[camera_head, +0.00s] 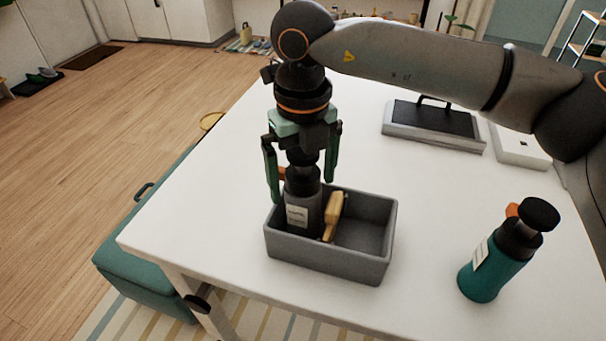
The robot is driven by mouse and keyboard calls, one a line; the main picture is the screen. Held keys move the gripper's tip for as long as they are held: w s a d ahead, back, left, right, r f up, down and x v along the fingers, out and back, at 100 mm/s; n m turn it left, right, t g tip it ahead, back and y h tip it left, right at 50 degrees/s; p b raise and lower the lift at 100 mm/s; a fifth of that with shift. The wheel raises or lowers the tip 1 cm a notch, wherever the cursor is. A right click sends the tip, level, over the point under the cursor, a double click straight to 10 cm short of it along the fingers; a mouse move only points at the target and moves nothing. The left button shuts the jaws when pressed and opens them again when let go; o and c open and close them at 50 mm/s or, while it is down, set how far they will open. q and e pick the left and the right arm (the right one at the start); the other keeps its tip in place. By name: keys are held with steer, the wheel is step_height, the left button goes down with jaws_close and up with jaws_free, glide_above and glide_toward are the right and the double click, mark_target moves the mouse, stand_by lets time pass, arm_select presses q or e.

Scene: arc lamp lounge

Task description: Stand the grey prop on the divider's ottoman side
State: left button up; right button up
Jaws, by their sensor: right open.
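The grey prop, a grey bottle (302,212) with a black cap and a pale label, stands about upright in the left part of the grey box (325,264), the side toward the teal ottoman (137,260). Its base is hidden by the box's front wall. A tan piece (334,209) lies just right of the bottle; I cannot clearly make out a divider beside it. My right gripper (302,189) points down from above, open, with its green fingers apart on either side of the bottle's cap. My left gripper is not in view.
A teal bottle (491,267) with a black cap stands on the white table (220,205), right of the box. A dark-topped tray (434,120) with a handle and a white box (520,146) sit farther back. The table's left part is clear.

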step_height(320, 180, up, 12)
steer(key=shift+r, duration=0.2)
stand_by(0.5)
